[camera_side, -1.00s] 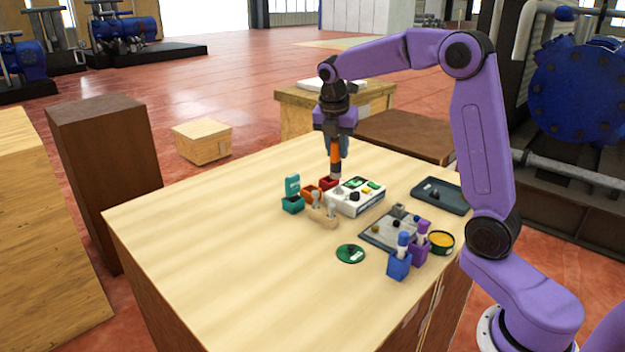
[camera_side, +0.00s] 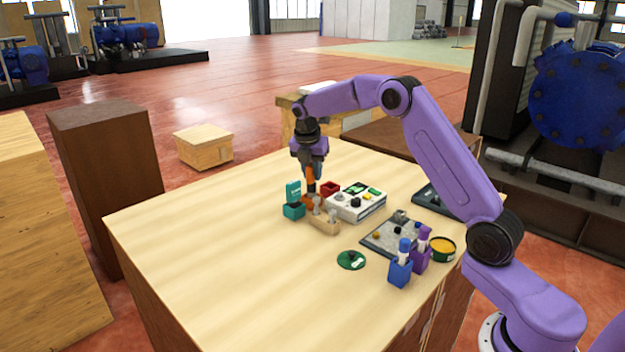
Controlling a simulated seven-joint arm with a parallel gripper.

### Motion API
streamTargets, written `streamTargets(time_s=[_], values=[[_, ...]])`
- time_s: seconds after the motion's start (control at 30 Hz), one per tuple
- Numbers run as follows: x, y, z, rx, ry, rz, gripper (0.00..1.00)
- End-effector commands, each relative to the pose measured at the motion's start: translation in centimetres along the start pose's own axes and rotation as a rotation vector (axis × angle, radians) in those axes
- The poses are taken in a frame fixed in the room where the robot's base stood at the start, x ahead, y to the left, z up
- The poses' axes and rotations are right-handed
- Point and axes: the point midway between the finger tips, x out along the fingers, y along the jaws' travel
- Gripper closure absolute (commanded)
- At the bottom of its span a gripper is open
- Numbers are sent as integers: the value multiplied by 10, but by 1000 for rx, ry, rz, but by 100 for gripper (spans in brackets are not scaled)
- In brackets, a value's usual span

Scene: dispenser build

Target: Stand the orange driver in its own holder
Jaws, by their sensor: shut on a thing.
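The orange driver (camera_side: 310,178) is upright in my gripper (camera_side: 311,170), which is shut on its handle. The driver's lower end is at the orange holder (camera_side: 308,201), a small open box on the table. Its tip is hidden, so I cannot tell how deep it sits in the holder. The orange holder stands between a teal holder (camera_side: 293,211) on the left and a red holder (camera_side: 330,188) on the right.
A white box with green parts (camera_side: 357,203) is to the right. Blue (camera_side: 400,273) and purple holders stand near the right edge. The table's left and front are clear.

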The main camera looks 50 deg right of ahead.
Motion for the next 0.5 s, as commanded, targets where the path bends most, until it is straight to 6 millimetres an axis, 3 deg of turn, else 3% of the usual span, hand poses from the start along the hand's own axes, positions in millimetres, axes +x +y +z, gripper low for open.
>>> streamTargets(time_s=[0.2,0.5], values=[[25,-2,-8,-1,1,-3,100],[26,-1,-8,0,1,-3,100]])
